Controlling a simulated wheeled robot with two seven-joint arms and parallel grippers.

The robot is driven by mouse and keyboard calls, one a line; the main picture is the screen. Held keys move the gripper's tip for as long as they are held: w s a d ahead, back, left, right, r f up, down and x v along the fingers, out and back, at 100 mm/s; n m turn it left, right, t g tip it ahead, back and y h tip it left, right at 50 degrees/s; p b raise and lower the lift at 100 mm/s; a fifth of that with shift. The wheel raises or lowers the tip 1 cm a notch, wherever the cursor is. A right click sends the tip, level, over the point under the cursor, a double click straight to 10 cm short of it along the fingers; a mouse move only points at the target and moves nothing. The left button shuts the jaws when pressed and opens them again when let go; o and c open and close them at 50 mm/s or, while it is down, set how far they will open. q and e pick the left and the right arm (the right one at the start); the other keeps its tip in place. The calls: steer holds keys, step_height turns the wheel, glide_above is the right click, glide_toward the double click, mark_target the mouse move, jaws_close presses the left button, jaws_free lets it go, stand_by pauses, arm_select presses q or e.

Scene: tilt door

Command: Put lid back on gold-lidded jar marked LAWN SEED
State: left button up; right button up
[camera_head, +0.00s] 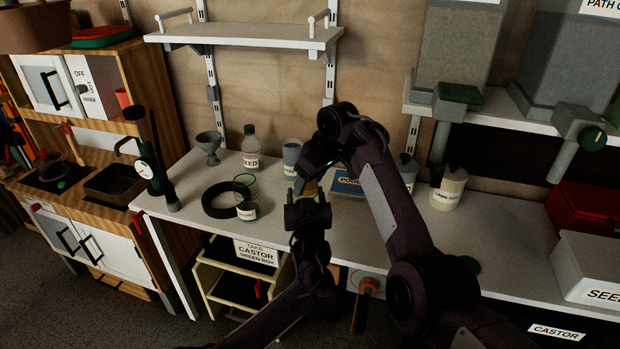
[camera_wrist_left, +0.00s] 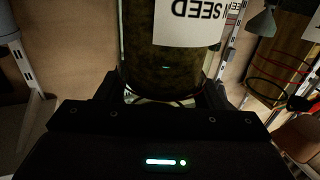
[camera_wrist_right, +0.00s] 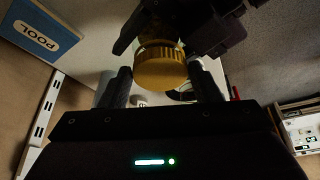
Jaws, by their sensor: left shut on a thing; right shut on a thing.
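My left gripper (camera_head: 308,198) is shut on a glass jar of dark contents, whose label ending in SEED (camera_wrist_left: 187,22) shows upside down in the left wrist view. The jar is mostly hidden by the arms in the head view. My right gripper (camera_head: 318,172) is just above the left one, over the bench. It is shut on a gold ribbed lid (camera_wrist_right: 160,67), seen between its fingers in the right wrist view. Brownish material and my left gripper show close beyond the lid; I cannot tell whether the lid touches or sits on the jar.
The white bench (camera_head: 375,215) holds a clear bottle (camera_head: 251,150), a grey funnel (camera_head: 209,146), a black ring (camera_head: 212,206) and a cream labelled jar (camera_head: 449,188). A blue POOL box (camera_wrist_right: 40,28) lies beside the grippers. A red case (camera_head: 580,208) stands at right.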

steer(key=shift+f, duration=0.2)
arm_select(q)
jaws_close()
arm_select(e)
steer(key=shift+m, duration=0.6)
steer(key=shift+s+a+f+m+t+h, duration=0.1)
steer(key=shift+m+t+h, duration=0.25)
steer(key=shift+m, duration=0.55)
steer(key=m, duration=0.1)
steer(key=m+h, duration=0.1)
steer(key=m, duration=0.1)
steer(key=m+h, duration=0.1)
steer(key=m, duration=0.1)
steer(key=shift+s+a+t, duration=0.1)
steer(key=shift+a+t, duration=0.25)
steer(key=shift+a, duration=0.05)
steer(key=m, duration=0.2)
steer(key=m+h, duration=0.2)
steer(key=m, duration=0.1)
steer(key=shift+a+m, duration=0.3)
